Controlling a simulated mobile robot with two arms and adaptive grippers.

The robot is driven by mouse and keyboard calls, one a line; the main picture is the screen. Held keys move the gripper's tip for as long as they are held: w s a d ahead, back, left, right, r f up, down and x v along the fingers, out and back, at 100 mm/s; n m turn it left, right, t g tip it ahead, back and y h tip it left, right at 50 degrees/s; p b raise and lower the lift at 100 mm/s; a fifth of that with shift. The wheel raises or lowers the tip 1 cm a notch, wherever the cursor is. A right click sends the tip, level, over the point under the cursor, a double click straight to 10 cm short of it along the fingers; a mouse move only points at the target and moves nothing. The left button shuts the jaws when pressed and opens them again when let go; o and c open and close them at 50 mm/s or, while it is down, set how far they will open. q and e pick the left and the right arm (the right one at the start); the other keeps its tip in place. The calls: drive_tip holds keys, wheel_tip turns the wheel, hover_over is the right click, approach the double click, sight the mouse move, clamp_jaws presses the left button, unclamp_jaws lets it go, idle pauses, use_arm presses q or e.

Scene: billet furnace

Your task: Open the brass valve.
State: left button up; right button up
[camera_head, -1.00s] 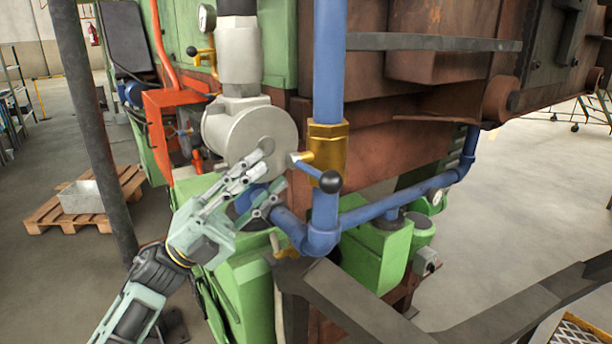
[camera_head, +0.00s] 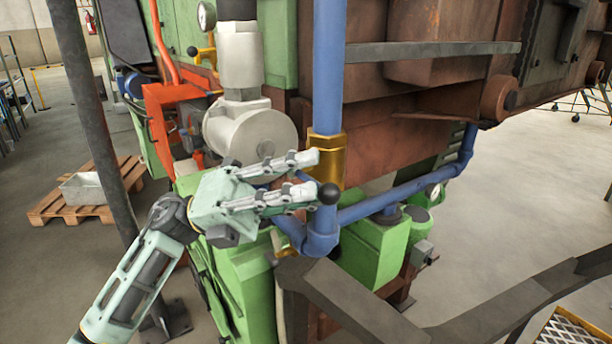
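The brass valve (camera_head: 332,148) sits on the vertical blue pipe near the picture's middle. Its black ball knob (camera_head: 328,193) shows at the valve's lower front, while the handle's rod is mostly hidden by my fingers. My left gripper (camera_head: 313,173) reaches in from the left, its fingers pointing right with a gap between them. The upper fingertip overlaps the brass body in the picture; the lower one ends beside the knob. I cannot tell whether either touches. My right gripper is not in view.
Blue pipes (camera_head: 405,200) run below and right of the valve. A grey round housing (camera_head: 250,130) stands behind my gripper. Dark angled bars (camera_head: 350,305) cross the lower front. A dark post (camera_head: 85,120) and a pallet (camera_head: 125,178) are at left. Open floor lies at right.

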use_arm(q)
drive_tip(key=shift+d, duration=0.1)
drive_tip(key=shift+c, duration=0.5)
clamp_jaws()
